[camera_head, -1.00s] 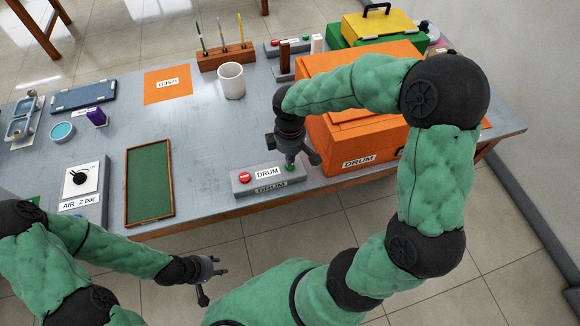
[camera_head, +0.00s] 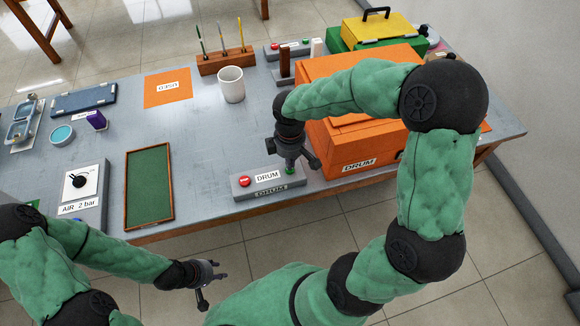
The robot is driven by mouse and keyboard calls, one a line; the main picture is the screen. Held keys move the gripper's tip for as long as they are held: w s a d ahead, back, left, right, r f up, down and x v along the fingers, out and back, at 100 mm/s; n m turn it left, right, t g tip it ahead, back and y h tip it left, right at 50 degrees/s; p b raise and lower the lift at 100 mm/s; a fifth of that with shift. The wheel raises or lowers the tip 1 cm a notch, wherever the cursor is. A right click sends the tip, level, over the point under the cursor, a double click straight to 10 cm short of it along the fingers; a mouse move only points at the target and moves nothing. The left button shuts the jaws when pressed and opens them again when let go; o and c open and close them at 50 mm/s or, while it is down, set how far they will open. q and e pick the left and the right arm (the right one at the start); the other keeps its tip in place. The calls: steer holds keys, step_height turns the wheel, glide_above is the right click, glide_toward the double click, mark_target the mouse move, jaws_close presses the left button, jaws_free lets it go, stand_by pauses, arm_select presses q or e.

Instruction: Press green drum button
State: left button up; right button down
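The green drum button (camera_head: 290,170) is on the right end of a grey box marked DRUM (camera_head: 243,194) at the table's front edge. A red button (camera_head: 244,182) is on the box's left end. My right gripper (camera_head: 291,163) points down directly over the green button and partly hides it. I cannot tell whether its tip touches the button, or whether its fingers are parted. My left gripper (camera_head: 213,285) is open and empty in front of the table, low in the picture.
A large orange drum case (camera_head: 345,145) stands just right of the button box. A green tray with a wooden rim (camera_head: 148,185) and an air regulator (camera_head: 82,190) lie to the left. A white mug (camera_head: 231,84) stands behind. The table's middle is clear.

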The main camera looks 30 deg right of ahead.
steer(key=shift+f+b, duration=0.35)
steer(key=shift+f, duration=0.6)
stand_by(1.1)
steer(key=shift+r, duration=0.15)
steer(key=shift+r+p, duration=2.5)
steer(key=shift+r, duration=0.3)
steer(key=shift+s+f, duration=0.1)
